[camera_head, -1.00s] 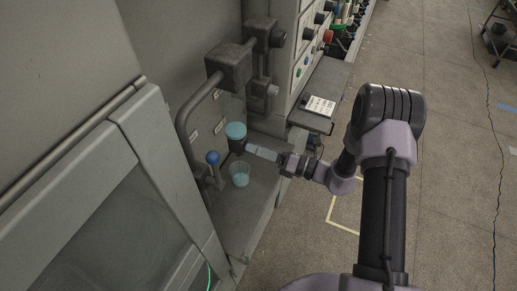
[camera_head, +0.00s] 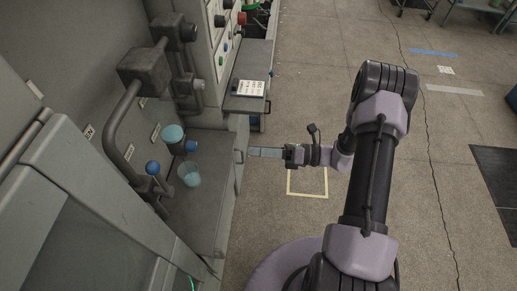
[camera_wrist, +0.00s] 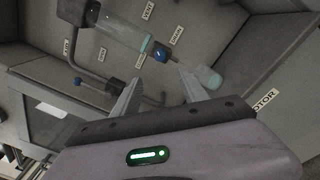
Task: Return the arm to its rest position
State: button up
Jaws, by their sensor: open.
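A blue-ball lever (camera_head: 153,168) and a thick bent pipe (camera_head: 118,125) are left of the cup. A shelf with a white label (camera_head: 250,88) juts out behind my gripper. The floor (camera_head: 300,90) to the right is mostly open, with a yellow outline under my wrist.

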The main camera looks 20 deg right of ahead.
dwell(0.4)
jog(key=s+a+r+n+g+h+b, duration=0.5)
jog(key=s+a+r+n+g, duration=0.25)
jog(key=n, duration=0.55)
jog(key=s+d+r+n+t+h+b, duration=0.2)
jog(key=s+n+t+h, duration=0.1)
jog(key=s+n+h, duration=0.2)
jog(key=s+d+r+n+t+h+b, duration=0.2)
jog(key=s+n+h, duration=0.3)
jog(key=n, duration=0.4)
jog(key=shift+s+r+n+t+b, duration=0.3)
jog(key=shift+s+r+t+b, duration=0.2)
jog(key=shift+s+t+b, duration=0.3)
